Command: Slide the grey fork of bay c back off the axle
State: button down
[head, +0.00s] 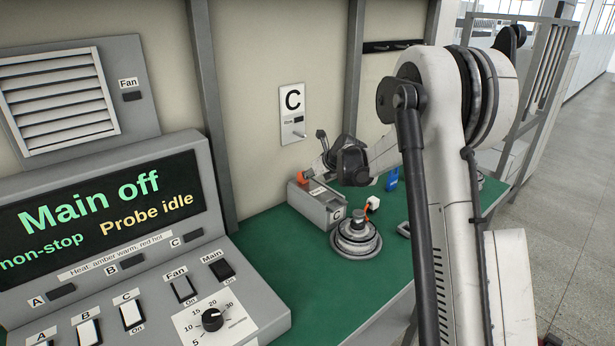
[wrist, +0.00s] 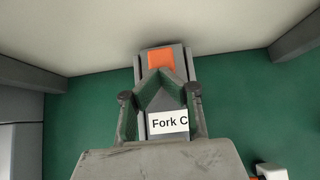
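The grey fork of bay C (head: 318,204) is a low block on the green bench below the C sign. In the wrist view its "Fork C" label (wrist: 168,122) shows between my finger links. Its orange grip (wrist: 161,60) is at the far end, by the wall, and also shows in the head view (head: 302,178). My gripper (wrist: 161,74) reaches to the orange grip with its fingers converging there. Whether they are closed on it or just beside it is unclear. The round hub motor (head: 356,238) stands on the bench, right of the fork's near end. I cannot make out how fork and axle meet.
A control panel (head: 120,250) at left reads "Main off" and "Probe idle". A white-and-red connector (head: 373,203) stands by the hub motor. A blue item (head: 392,180) lies farther right. The back wall (wrist: 160,30) is close behind the fork. The bench's front left is clear.

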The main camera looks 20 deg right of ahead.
aim_at(316, 191)
jog(key=shift+s+d+f, duration=0.1)
jog(key=shift+s+d, duration=0.05)
jog(key=shift+s, duration=0.2)
jog(key=s, duration=0.1)
jog(key=s+d+b, duration=0.1)
jog(key=s, duration=0.1)
jog(key=v, duration=1)
jog(key=shift+p, duration=0.45)
jog(key=s+a+r+n+g+h, duration=0.1)
jog(key=s+a+r+n, duration=0.35)
jog(key=s+n, duration=0.45)
jog(key=s+a+r+n, duration=0.3)
jog(key=s+a+n, duration=0.3)
jog(key=s, duration=0.4)
jog(key=s+a+f+n+h, duration=0.1)
jog(key=s+f+n, duration=0.1)
jog(key=s+n, duration=0.6)
jog(key=s+a+f+n+h, duration=0.1)
jog(key=s+a+n, duration=0.1)
jog(key=s+n, duration=0.6)
jog(key=s, duration=0.5)
jog(key=shift+s+a+f+n+g, duration=0.2)
jog(key=shift+s+f+n+g, duration=0.15)
jog(key=shift+f+n+g, duration=0.05)
